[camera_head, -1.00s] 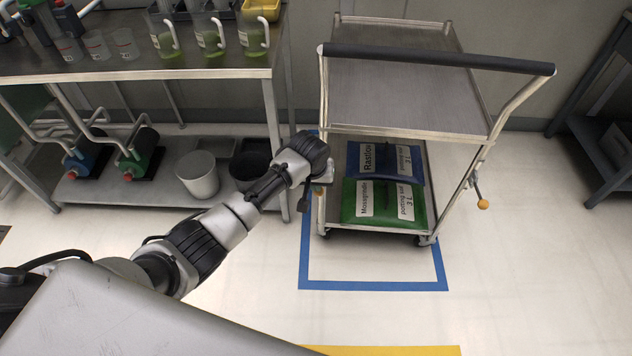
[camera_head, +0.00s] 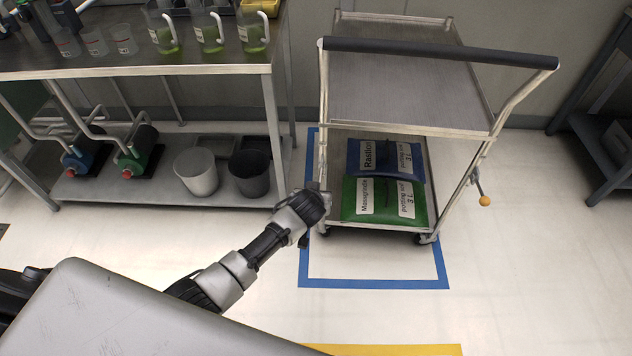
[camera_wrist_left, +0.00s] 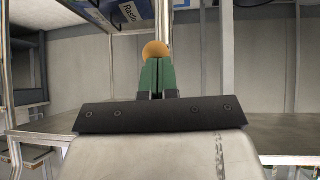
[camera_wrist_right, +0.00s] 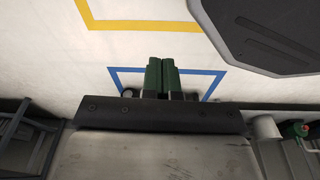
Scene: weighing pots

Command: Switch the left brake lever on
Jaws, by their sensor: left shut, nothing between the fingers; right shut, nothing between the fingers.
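The trolley (camera_head: 400,90) stands ahead with a black handle bar. The left brake lever is hidden behind my left arm in the head view. Its orange knob (camera_wrist_left: 155,50) shows in the left wrist view, directly at the fingertips; I cannot tell if they touch. My left gripper (camera_wrist_left: 157,65) is shut and empty, beside the trolley's lower left front corner. The right brake lever (camera_head: 478,187), with an orange knob, hangs downward on the right post. My right gripper (camera_wrist_right: 161,65) is shut and empty, seen only in its own wrist view over the floor.
A green potting soil bag (camera_head: 430,205) and a blue bag (camera_head: 404,152) lie on the trolley's lower shelf. Blue tape (camera_head: 375,283) frames the trolley. A table with a lower shelf (camera_head: 120,190) holding pots and pumps stands left. The floor in front is clear.

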